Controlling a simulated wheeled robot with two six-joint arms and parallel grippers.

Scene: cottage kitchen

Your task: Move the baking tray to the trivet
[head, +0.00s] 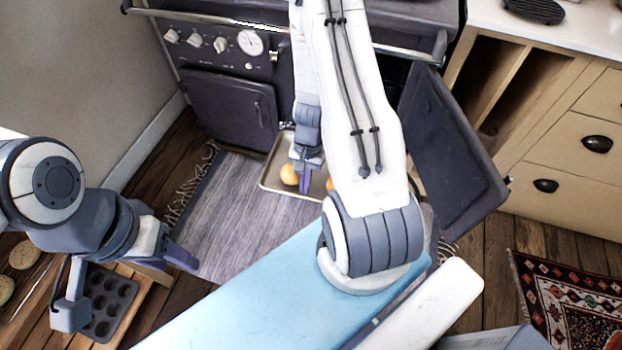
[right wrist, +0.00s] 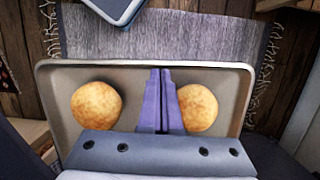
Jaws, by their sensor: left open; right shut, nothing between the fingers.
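The baking tray (head: 268,178) is a shallow, light metal tray with round golden buns on it, at the oven opening in the head view. In the right wrist view the tray (right wrist: 80,72) spans the middle, with a bun on each side of my fingers. My right gripper (head: 306,196) is shut and empty over the tray; its fingers (right wrist: 160,72) reach toward the far rim. I cannot tell whether they touch it. My left gripper (head: 178,268) is open and empty at the left, away from the tray.
The dark oven door (head: 447,145) stands open right of my right arm. A grey rug (head: 225,220) lies before the stove. A muffin tin (head: 108,302) and buns sit on a wooden surface at lower left. Drawers (head: 575,150) stand at the right.

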